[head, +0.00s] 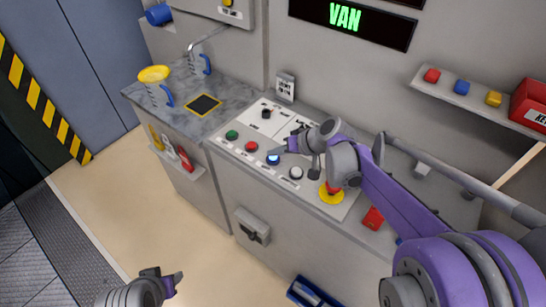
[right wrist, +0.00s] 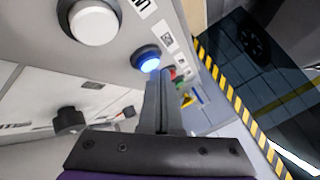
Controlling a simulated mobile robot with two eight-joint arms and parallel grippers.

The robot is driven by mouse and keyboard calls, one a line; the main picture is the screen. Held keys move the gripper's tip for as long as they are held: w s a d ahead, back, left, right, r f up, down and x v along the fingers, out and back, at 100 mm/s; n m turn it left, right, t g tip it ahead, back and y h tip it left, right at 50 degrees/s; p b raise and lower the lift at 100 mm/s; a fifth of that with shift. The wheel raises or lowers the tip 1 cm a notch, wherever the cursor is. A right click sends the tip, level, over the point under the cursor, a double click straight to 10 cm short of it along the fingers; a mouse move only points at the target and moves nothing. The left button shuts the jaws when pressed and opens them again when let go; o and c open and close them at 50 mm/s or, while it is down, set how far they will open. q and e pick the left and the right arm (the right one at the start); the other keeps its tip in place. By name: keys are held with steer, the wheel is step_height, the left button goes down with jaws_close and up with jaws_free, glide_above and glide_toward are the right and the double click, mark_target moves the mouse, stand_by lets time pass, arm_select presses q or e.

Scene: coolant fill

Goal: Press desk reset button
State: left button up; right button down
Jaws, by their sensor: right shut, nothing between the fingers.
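The grey desk panel (head: 318,200) carries a row of buttons: green (head: 232,134), red (head: 251,146), lit blue (head: 273,159) and white (head: 296,172). The labels are too small to read, so I cannot tell which one is reset. My right gripper (head: 282,151) is shut and empty, its tips close beside the blue button. In the right wrist view, the shut fingers (right wrist: 154,80) end at the lit blue button (right wrist: 147,62); I cannot tell whether they touch it. The white button (right wrist: 94,22) is at upper left. My left gripper (head: 174,284) is low at left, away from the desk.
A yellow-and-red emergency-stop-like button (head: 331,195) sits right of the row, under my right arm. A black knob (head: 266,114) is behind the row. A jug with a yellow funnel (head: 154,76) stands on the left counter.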

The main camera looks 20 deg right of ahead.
mark_target(276, 159)
arm_select(q)
steer(key=shift+s+f+b, duration=0.1)
steer(key=shift+f+b, duration=0.2)
steer(key=shift+f, duration=0.05)
arm_select(e)
steer(key=shift+f, duration=0.5)
arm_select(q)
steer(key=shift+r, duration=0.1)
arm_select(e)
steer(key=shift+r, duration=0.1)
stand_by(0.4)
arm_select(q)
steer(key=shift+w+r+p, duration=0.25)
steer(key=shift+r+p, duration=0.35)
steer(key=shift+r, duration=0.05)
arm_select(e)
steer(key=shift+r, duration=0.8)
steer(key=shift+r+p, duration=0.35)
steer(key=shift+r, duration=0.2)
steer(key=shift+w+r+p, duration=0.1)
steer(key=shift+r+p, duration=1.1)
steer(key=shift+r, duration=0.85)
arm_select(q)
steer(key=r, duration=0.2)
steer(key=w+r, duration=0.1)
steer(key=r, duration=0.1)
steer(key=shift+w, duration=0.2)
steer(key=shift+s, duration=0.1)
arm_select(e)
steer(key=shift+f, duration=0.1)
